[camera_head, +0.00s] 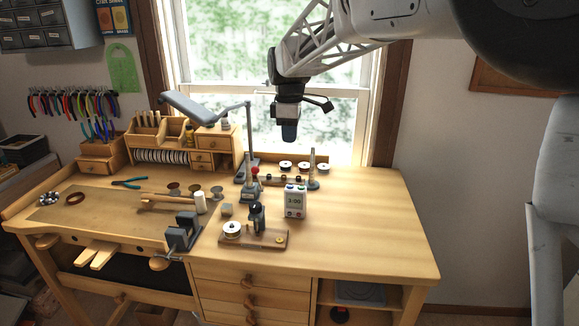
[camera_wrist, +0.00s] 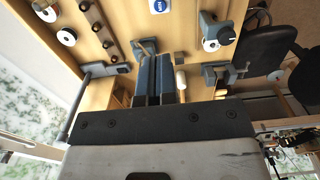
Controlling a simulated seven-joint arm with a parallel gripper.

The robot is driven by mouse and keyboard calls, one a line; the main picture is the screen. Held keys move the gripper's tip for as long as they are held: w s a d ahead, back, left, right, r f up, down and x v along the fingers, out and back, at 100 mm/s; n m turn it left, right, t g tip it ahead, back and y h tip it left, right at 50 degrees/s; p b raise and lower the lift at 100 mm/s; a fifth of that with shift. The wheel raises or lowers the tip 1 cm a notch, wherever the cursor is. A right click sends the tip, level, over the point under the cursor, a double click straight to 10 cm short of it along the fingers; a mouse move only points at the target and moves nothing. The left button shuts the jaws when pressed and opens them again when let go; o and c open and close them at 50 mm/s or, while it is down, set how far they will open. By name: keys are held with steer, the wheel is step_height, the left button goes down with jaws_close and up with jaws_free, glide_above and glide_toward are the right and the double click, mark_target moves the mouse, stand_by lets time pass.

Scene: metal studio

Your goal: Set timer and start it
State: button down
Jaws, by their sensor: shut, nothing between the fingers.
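The timer (camera_head: 295,201) is a small white upright box on the right part of the workbench. Its greenish display seems to read 3:00, but the digits are small, and coloured buttons sit along its top. In the wrist view, a white and blue thing cut off by the top edge looks like the timer (camera_wrist: 163,6). My gripper (camera_head: 289,135) hangs above the back of the bench in front of the window, well above and behind the timer. Its two dark blue fingers (camera_wrist: 156,62) lie together, shut and empty.
The wooden workbench (camera_head: 375,225) is clear right of the timer. A small wooden stand (camera_head: 265,238) with a dark-topped tool is just left and in front. Spools (camera_head: 304,167) and a post (camera_head: 313,172) stand behind. A grey desk lamp (camera_head: 200,107) rises at back left.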

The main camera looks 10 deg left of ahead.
mark_target(290, 186)
steer(key=shift+f, duration=0.15)
step_height(290, 186, down, 14)
steer(key=shift+r, duration=0.1)
stand_by(1.0)
steer(key=shift+s+d+f, duration=0.1)
steer(key=shift+s+f, duration=0.05)
steer(key=shift+f, duration=1.15)
steer(key=shift+r, duration=0.15)
step_height(290, 186, up, 16)
steer(key=shift+w, duration=0.25)
